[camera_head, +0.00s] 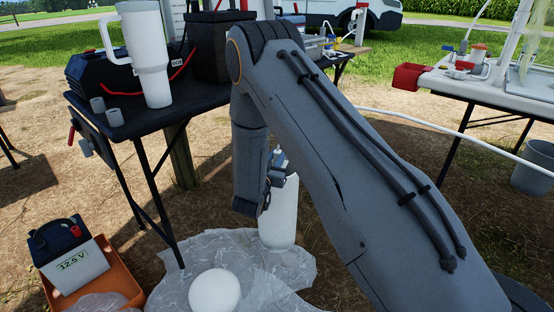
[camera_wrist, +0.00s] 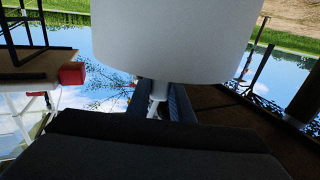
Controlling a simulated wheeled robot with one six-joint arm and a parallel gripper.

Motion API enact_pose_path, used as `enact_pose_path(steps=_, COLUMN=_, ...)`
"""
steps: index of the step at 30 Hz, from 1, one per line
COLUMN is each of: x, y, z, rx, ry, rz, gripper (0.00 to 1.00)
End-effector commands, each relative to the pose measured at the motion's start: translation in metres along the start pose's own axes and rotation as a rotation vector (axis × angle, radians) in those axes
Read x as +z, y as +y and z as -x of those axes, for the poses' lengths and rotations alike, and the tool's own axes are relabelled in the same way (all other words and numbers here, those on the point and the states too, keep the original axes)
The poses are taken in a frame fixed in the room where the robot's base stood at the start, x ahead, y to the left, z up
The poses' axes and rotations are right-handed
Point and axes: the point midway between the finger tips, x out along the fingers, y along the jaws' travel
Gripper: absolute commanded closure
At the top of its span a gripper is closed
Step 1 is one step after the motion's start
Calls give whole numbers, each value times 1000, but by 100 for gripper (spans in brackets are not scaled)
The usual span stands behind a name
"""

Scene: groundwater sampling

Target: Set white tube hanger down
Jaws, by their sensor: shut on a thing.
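A white cylinder with a narrow neck, which looks like the white tube hanger (camera_head: 279,218), is upright below my gripper (camera_head: 276,172) in the head view. In the wrist view, the wide white body of the hanger (camera_wrist: 185,45) fills the top, and its thin neck runs down between the fingers of my gripper (camera_wrist: 157,105). The gripper is shut on that neck. The hanger's lower end is over a clear plastic sheet (camera_head: 263,268) on the ground. I cannot tell whether it touches the sheet. My arm hides part of the area to its right.
A round white object (camera_head: 214,292) lies on the sheet, left of the hanger. A black table (camera_head: 150,118) with a white tumbler (camera_head: 146,55) stands behind left. An orange tray (camera_head: 122,282) with a battery (camera_head: 72,258) is at lower left. A white hose (camera_head: 440,128) crosses at right.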

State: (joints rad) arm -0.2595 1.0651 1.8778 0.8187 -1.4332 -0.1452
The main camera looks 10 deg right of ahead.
Motion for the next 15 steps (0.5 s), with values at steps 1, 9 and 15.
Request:
enact_pose_path(steps=1, x=4, y=0, z=0, rx=0, ry=1, rz=0, gripper=100)
enact_pose_path(steps=9, x=4, y=0, z=0, rx=0, ry=1, rz=0, gripper=100)
enact_pose_path(steps=15, x=5, y=0, z=0, rx=0, ry=1, rz=0, gripper=61)
